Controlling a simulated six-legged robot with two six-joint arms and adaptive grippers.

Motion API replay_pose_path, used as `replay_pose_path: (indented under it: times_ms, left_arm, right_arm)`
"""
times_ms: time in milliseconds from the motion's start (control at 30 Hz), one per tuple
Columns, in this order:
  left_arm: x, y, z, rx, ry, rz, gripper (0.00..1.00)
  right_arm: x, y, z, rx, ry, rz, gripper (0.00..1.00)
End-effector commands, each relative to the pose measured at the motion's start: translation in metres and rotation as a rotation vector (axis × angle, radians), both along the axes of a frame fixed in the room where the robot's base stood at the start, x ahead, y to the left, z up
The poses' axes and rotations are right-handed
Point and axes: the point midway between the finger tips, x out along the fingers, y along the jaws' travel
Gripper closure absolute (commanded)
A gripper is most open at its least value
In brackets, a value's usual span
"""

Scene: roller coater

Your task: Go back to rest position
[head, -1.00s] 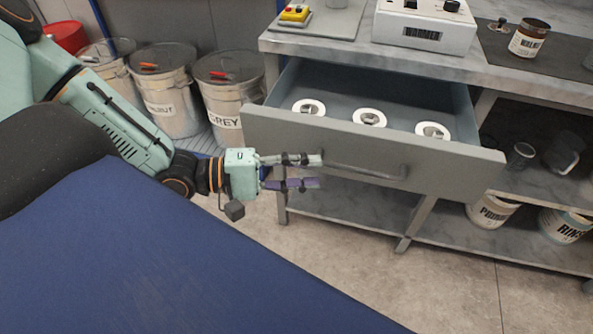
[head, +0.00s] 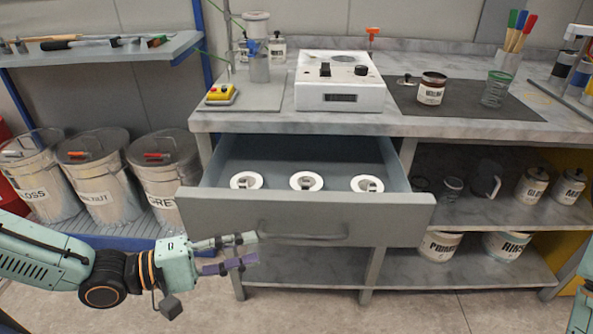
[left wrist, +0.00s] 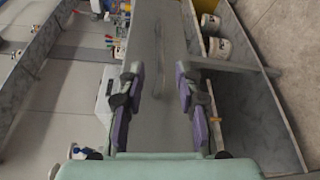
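My left gripper (head: 257,250) is in front of the left part of the open grey drawer's front (head: 200,215). Its two fingers are apart with nothing between them. The drawer handle (head: 305,237) lies just right of the fingertips; I cannot tell whether they touch it. In the left wrist view the spread fingers (left wrist: 160,85) show with the drawer front (left wrist: 155,40) beyond them. Three white round pieces (head: 306,181) lie in a row in the drawer. A teal part of my right arm shows at the right edge; its gripper is not visible.
The bench top (head: 430,125) carries a white device (head: 340,82) and a labelled jar (head: 431,89). Several lidded bins (head: 95,170) stand at the left. Below, shelves hold pots, including one at the lower right (head: 508,245). Bare floor lies in front.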

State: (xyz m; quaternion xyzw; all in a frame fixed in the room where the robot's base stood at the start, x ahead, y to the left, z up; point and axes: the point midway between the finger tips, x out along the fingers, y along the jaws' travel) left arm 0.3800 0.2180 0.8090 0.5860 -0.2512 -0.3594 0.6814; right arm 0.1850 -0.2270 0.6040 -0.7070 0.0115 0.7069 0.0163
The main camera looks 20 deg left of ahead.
Motion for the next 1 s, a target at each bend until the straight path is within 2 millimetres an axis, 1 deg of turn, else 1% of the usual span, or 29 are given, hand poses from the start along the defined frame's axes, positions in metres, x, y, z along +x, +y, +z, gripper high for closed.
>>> replay_pose_path:
  times_ms: [167, 267, 433, 567, 667, 767, 867, 967, 1000]
  left_arm:
    - [0.001, -0.003, -0.004, 0.023, 0.010, -0.001, 0.66]
    - [0.002, -0.009, -0.014, 0.081, 0.036, 0.000, 0.66]
    - [-0.001, -0.022, -0.044, 0.237, 0.096, -0.006, 0.66]
    - [-0.010, -0.031, -0.074, 0.386, 0.148, -0.031, 0.66]
    - [-0.024, -0.037, -0.099, 0.516, 0.190, -0.066, 0.66]
    - [-0.043, -0.039, -0.124, 0.654, 0.231, -0.116, 0.66]
    - [-0.065, -0.039, -0.147, 0.799, 0.268, -0.182, 0.66]
    - [-0.091, -0.034, -0.168, 0.949, 0.302, -0.262, 0.66]
    - [-0.103, -0.032, -0.175, 1.008, 0.314, -0.300, 0.66]
  right_arm:
    - [0.000, 0.000, 0.000, 0.000, 0.000, 0.000, 0.60]
    - [0.000, 0.000, 0.000, 0.000, 0.000, 0.000, 0.60]
    - [0.000, 0.000, 0.000, 0.000, 0.000, 0.000, 0.60]
    - [0.000, 0.000, 0.000, 0.000, 0.000, 0.000, 0.60]
    - [0.000, 0.000, 0.000, 0.000, 0.000, 0.000, 0.60]
    - [0.000, 0.000, 0.000, 0.000, 0.000, 0.000, 0.60]
    - [0.000, 0.000, 0.000, 0.000, 0.000, 0.000, 0.60]
    - [0.000, 0.000, 0.000, 0.000, 0.000, 0.000, 0.60]
    - [0.000, 0.000, 0.000, 0.000, 0.000, 0.000, 0.60]
